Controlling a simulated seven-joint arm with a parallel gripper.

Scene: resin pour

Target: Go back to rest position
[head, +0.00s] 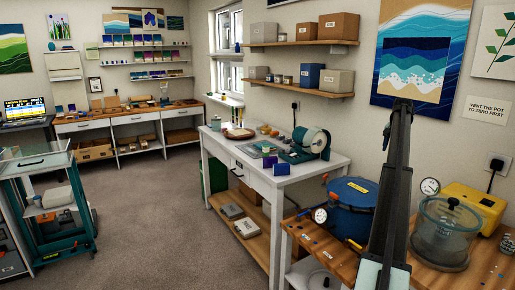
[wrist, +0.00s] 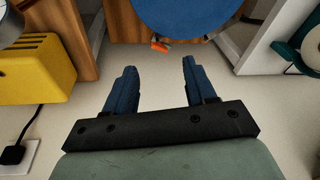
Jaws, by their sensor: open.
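My gripper (wrist: 158,64) shows in the wrist view with its two blue fingers spread apart and nothing between them. A pale, plain surface lies behind the fingers. The blue pot (wrist: 185,12) is beyond the fingertips at the top of that view, apart from them, with a small orange part at its edge. In the head view, my dark arm rises in front of the bench at the right, and my gripper cannot be made out there. The blue pot (head: 352,208) stands on the wooden bench (head: 330,262) to the left of my arm.
A clear vessel (head: 445,235) with a gauge and a yellow box (head: 475,208) stand right of my arm. The yellow box (wrist: 35,68) and a wall plug (wrist: 14,154) are left in the wrist view. A white table (head: 235,150) stands left of the bench. Shelves (head: 300,88) hang above.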

